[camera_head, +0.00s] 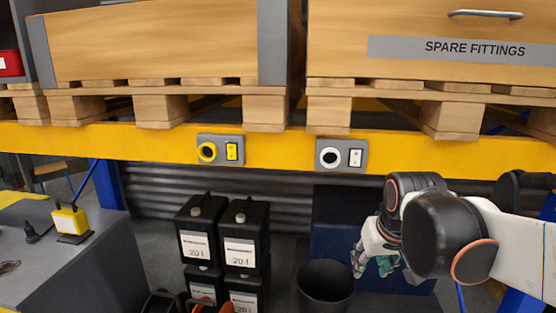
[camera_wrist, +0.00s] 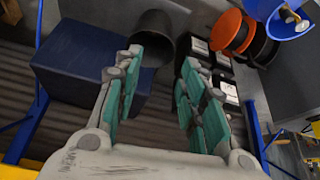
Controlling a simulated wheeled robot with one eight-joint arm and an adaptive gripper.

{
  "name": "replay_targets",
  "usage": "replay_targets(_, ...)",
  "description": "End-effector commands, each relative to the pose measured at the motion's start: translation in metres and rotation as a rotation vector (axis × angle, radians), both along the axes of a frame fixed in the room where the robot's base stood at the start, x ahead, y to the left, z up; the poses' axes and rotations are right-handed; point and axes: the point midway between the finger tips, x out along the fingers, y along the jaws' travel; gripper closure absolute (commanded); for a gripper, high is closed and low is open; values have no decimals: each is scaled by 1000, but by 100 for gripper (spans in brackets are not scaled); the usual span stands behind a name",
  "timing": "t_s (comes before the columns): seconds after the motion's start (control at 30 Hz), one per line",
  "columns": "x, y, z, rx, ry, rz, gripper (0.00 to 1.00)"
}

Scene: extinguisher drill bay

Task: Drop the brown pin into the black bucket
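The black bucket (camera_head: 325,288) stands at the bottom centre of the head view, open at the top. It also shows in the wrist view (camera_wrist: 157,28), beyond my fingertips. My gripper (camera_head: 372,266) is just right of the bucket in the head view, in front of a dark blue box. In the wrist view my gripper (camera_wrist: 160,68) has its teal-padded fingers spread apart, with nothing seen between them. I cannot make out the brown pin in either view. The inside of the bucket is too dark to read.
Stacked black canisters (camera_head: 240,240) stand left of the bucket. The dark blue box (camera_head: 338,215) is behind it. A yellow shelf beam (camera_head: 280,153) crosses above, carrying pallets and wooden crates (camera_head: 165,42). A grey cabinet (camera_head: 90,260) is at left. An orange reel (camera_wrist: 229,32) shows in the wrist view.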

Motion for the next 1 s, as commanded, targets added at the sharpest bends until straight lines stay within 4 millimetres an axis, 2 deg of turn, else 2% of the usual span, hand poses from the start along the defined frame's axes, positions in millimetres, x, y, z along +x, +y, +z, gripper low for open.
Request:
replay_targets(0.03, -18, 0, 1, 0, -16, 0, 62)
replay_targets(0.3, -91, 1, -5, 1, -101, 1, 62)
replay_targets(0.5, -131, 2, -20, 1, -152, 1, 62)
replay_targets(0.7, -147, 2, -29, 1, -178, 0, 62)
replay_targets(1.0, -148, 2, -30, 1, -181, 0, 62)
